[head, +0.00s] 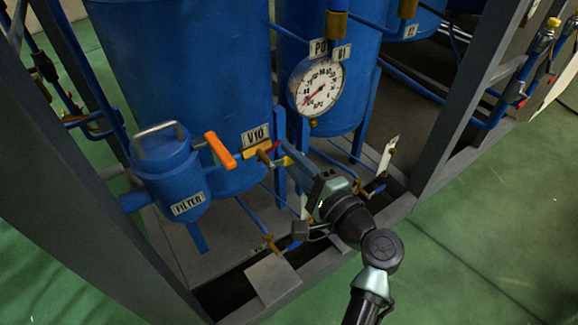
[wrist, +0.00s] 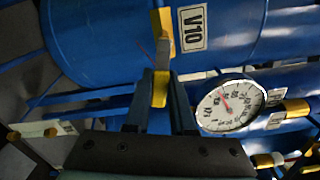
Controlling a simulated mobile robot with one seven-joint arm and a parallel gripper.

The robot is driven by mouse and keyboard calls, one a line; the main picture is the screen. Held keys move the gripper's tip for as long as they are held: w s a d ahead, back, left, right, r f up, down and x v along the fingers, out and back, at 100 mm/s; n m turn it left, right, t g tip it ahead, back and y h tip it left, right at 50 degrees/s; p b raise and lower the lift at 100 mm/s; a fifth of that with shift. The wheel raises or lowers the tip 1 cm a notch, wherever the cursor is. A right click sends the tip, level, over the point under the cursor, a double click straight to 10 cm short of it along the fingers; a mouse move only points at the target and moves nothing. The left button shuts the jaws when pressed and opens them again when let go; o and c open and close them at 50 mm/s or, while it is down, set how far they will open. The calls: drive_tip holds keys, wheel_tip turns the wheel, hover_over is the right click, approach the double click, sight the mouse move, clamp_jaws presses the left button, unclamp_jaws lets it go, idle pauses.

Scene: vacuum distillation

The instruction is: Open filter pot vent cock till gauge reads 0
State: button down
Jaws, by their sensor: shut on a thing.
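The blue filter pot (head: 166,172), labelled FILTER, stands at left in the head view with a grey handle on top. An orange lever (head: 220,150) sits on the pipe at its right. A small brass cock (head: 265,155) is below the V10 label (head: 256,136); its brass body also shows in the wrist view (wrist: 162,28). My gripper (head: 284,156) is shut on the cock's yellow-tipped handle (wrist: 160,88), which shows between the fingers in the wrist view. The round white gauge (head: 318,88) has a red needle pointing lower left; its exact reading is too small to tell.
Blue tanks (head: 190,70) stand behind the filter pot. A grey frame post (head: 70,170) rises at left and another (head: 468,90) at right. Thin blue pipes and small valves run low near my arm. Green floor (head: 480,240) is clear at right.

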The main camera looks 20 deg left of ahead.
drive_tip(key=shift+d+r+n+b, duration=0.1)
drive_tip(key=shift+r+n+b, duration=0.25)
drive_tip(key=shift+n, duration=0.65)
drive_tip(key=c, duration=0.8)
unclamp_jaws()
drive_tip(key=shift+o, duration=0.2)
drive_tip(key=shift+r, duration=0.1)
drive_tip(key=p+v, duration=0.3)
drive_tip(key=v, duration=1)
drive_tip(key=shift+w, duration=0.1)
